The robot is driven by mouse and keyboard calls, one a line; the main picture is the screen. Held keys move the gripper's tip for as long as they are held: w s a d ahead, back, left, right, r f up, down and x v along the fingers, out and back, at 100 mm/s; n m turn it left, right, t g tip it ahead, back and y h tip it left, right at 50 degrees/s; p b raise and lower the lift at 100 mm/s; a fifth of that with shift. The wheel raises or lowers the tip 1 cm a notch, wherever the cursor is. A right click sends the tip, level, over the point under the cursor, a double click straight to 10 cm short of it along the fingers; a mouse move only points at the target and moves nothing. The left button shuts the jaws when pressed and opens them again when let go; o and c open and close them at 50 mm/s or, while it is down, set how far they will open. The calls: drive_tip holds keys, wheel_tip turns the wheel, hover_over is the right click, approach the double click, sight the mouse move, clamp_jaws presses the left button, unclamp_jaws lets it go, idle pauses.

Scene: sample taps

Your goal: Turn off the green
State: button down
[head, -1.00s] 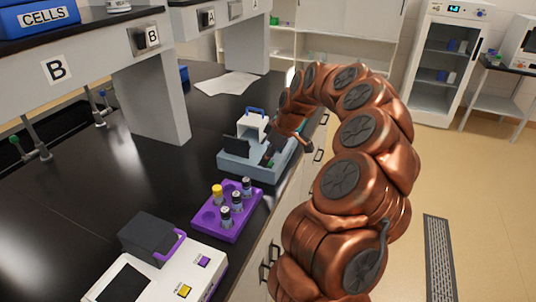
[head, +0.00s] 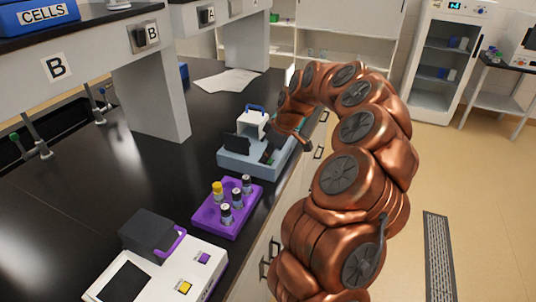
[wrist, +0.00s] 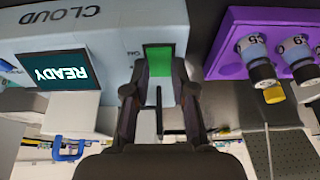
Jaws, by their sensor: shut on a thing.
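A green square piece (wrist: 159,60) sits on the near face of a pale blue-grey device (wrist: 100,30) marked CLOUD in the wrist view. My fingers are mostly hidden there behind my copper wrist.
A purple rack (head: 210,222) with several capped vials stands in front of the device, and it also shows close by in the wrist view (wrist: 222,60). A white instrument (head: 190,262) is nearer. A green-knobbed tap (head: 15,137) is far left. Open floor lies right.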

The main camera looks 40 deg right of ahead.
drive_tip(key=shift+w+f+g+h+b, duration=0.2)
drive_tip(key=shift+g+h+b, duration=0.2)
drive_tip(key=shift+g+b, duration=0.25)
drive_tip(key=shift+w+a+r+g+h, duration=0.1)
drive_tip(key=shift+r+g+h, duration=0.15)
drive_tip(key=shift+g, duration=0.3)
drive_tip(key=c, duration=1)
unclamp_jaws()
drive_tip(key=shift+o, duration=0.2)
